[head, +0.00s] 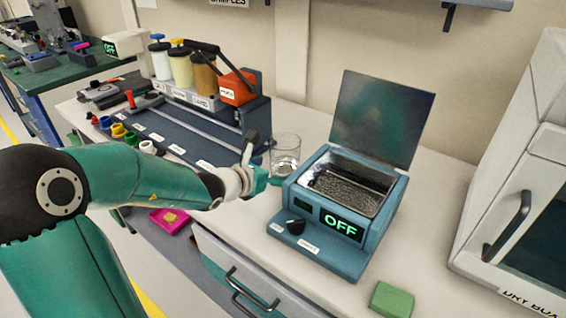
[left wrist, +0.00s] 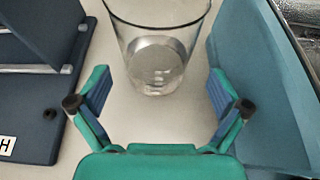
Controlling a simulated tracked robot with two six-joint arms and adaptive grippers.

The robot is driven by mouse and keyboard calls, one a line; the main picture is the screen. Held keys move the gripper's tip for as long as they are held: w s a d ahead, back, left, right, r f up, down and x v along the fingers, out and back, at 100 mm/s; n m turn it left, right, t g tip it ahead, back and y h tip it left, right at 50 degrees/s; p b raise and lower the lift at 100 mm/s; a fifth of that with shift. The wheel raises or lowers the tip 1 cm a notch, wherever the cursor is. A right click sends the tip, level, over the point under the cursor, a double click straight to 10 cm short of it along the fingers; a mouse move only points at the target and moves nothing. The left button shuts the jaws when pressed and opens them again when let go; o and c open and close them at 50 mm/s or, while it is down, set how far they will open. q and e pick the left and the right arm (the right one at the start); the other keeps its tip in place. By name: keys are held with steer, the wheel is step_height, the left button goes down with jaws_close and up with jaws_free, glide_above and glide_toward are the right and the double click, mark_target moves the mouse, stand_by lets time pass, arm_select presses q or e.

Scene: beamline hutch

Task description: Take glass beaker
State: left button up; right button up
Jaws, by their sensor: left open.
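The glass beaker (head: 285,152) is clear and stands upright on the white bench, between the dark blue rack and the blue device. My left gripper (head: 258,165) is at its left side in the head view, with its fingers partly hidden behind the wrist. In the left wrist view the beaker (left wrist: 155,50) stands ahead, its top cut off by the frame edge. The left gripper (left wrist: 160,100) is open, its fingertips apart on either side of the space before the beaker, and holds nothing. My right gripper is not in view.
The blue device (head: 325,245) with an open lid (head: 382,118) and an OFF display stands close right of the beaker. The dark blue rack (head: 190,125) with bottles is on the left. A green block (head: 391,300) and a white dry box (head: 515,190) are to the right.

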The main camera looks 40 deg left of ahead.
arm_select(q)
steer(key=shift+a+f+x, duration=0.1)
steer(key=shift+a+x, duration=0.05)
steer(key=shift+x, duration=1.15)
steer(key=shift+a+f+x, duration=0.1)
steer(key=shift+x, duration=1.2)
steer(key=shift+s, duration=0.15)
steer(key=c, duration=1.2)
